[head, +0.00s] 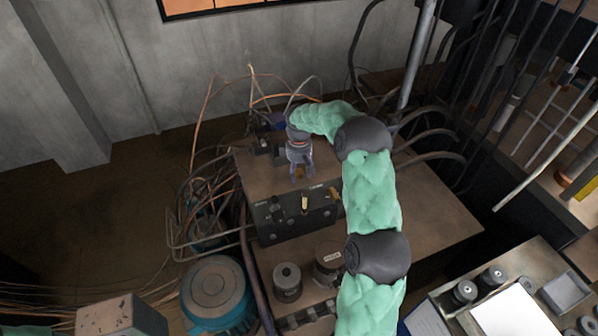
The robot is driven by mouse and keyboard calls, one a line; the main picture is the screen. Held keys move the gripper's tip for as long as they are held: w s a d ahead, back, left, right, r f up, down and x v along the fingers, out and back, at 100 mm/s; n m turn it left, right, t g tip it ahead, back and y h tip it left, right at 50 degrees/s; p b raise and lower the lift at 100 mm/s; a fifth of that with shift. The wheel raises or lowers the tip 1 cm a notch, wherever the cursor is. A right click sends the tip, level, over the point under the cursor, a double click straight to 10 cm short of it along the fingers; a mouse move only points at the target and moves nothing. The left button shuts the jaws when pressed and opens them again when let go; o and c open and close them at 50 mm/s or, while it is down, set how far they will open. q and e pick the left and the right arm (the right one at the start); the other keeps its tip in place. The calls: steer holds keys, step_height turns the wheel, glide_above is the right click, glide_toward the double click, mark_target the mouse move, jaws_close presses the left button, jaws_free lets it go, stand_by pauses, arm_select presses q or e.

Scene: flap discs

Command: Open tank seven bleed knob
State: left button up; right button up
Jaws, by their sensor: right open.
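The labels are too small to read, so I cannot tell which knob is tank seven's bleed knob. My left gripper is out of view.
Loose cables and pipes (205,205) crowd the left of the bench (440,215). Dark cylinders (288,281) stand in front of the block, and a teal motor (213,290) is at lower left. A side table with a white sheet (512,312) is at lower right.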

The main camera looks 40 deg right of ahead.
mark_target(299, 171)
step_height(299, 171, up, 12)
steer(key=shift+f, duration=0.15)
stand_by(0.3)
stand_by(0.5)
